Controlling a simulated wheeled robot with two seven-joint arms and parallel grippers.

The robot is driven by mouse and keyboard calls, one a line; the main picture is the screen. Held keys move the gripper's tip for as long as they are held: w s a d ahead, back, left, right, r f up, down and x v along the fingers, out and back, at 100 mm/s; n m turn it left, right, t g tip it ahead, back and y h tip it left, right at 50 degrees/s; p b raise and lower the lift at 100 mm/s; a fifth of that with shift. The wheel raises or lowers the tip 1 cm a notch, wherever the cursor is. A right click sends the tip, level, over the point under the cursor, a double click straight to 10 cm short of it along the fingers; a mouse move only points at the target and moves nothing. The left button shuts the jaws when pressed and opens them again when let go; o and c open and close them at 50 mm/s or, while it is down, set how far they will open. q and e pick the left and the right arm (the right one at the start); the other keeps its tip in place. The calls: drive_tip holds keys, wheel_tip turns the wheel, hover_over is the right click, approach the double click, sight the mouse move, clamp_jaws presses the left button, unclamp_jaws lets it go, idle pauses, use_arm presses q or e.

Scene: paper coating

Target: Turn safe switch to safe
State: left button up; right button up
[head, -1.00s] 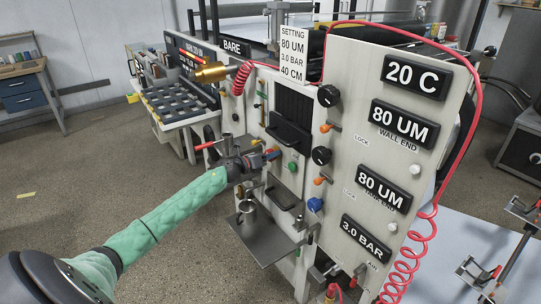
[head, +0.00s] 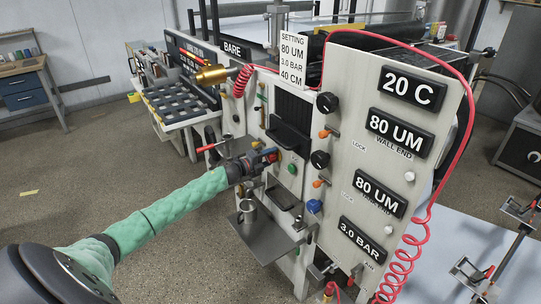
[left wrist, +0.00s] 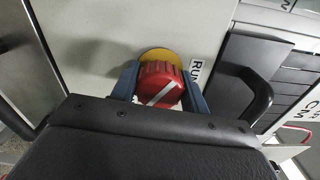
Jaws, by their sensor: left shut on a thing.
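The safe switch is a red knob (left wrist: 160,86) with a white stripe that slants up to the right, on a yellow round plate (left wrist: 160,58) on the pale machine panel. A label reading RUN (left wrist: 196,72) is beside it on the right in the left wrist view. No SAFE label shows there. My left gripper (head: 268,157) reaches the front of the machine in the head view. Its two blue fingers are shut on the knob, one on each side. In the head view the gripper mostly hides the knob. My right gripper is not in view.
A black handle (left wrist: 262,98) stands out to the right of the knob in the left wrist view. A green button (head: 292,169) is close to the gripper. A grey shelf (head: 262,240) juts out below, and a red-handled lever (head: 207,148) is to the left.

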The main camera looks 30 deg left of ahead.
sight(267, 159)
use_arm(q)
drive_tip(key=n+p, duration=0.1)
drive_tip(key=n, duration=0.4)
drive_tip(key=shift+n+p, duration=0.3)
drive_tip(key=shift+p, duration=0.1)
drive_tip(key=shift+n, duration=0.7)
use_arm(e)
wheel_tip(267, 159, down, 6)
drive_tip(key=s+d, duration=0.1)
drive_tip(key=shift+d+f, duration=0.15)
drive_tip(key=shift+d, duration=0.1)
use_arm(q)
drive_tip(key=shift+f, duration=0.1)
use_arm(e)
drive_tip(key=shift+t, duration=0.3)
use_arm(q)
drive_tip(key=o, duration=1)
drive_tip(key=shift+a, duration=0.1)
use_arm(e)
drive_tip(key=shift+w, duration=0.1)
use_arm(q)
drive_tip(key=shift+s, duration=0.1)
